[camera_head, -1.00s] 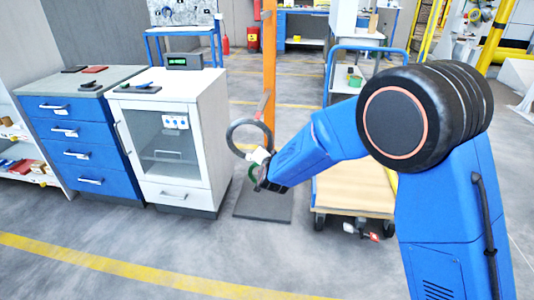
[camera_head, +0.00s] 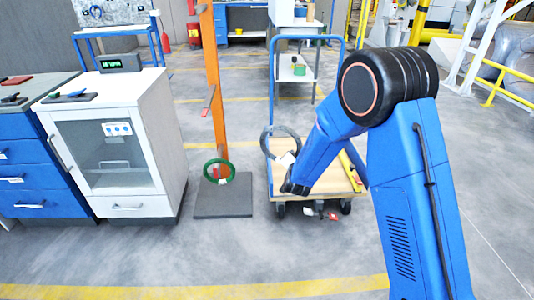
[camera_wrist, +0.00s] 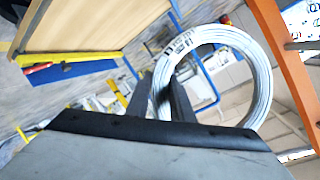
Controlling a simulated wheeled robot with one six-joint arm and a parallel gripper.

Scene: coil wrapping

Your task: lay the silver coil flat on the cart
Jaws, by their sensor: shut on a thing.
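The silver coil (camera_wrist: 262,75) is a pale grey ring with a printed white label. In the wrist view it stands up between the two dark fingers of my gripper (camera_wrist: 160,100), which is shut on its rim. The cart (camera_head: 318,180) has a light wooden deck and a blue push handle. Its deck also shows in the wrist view (camera_wrist: 90,25) at upper left. My arm hides part of the deck.
An orange post (camera_head: 212,85) on a dark base plate (camera_head: 224,200) stands left of the cart, with a green coil (camera_head: 219,171) low on it. A yellow and red object (camera_head: 350,170) is at the deck's right side. A white cabinet (camera_head: 115,145) stands at left.

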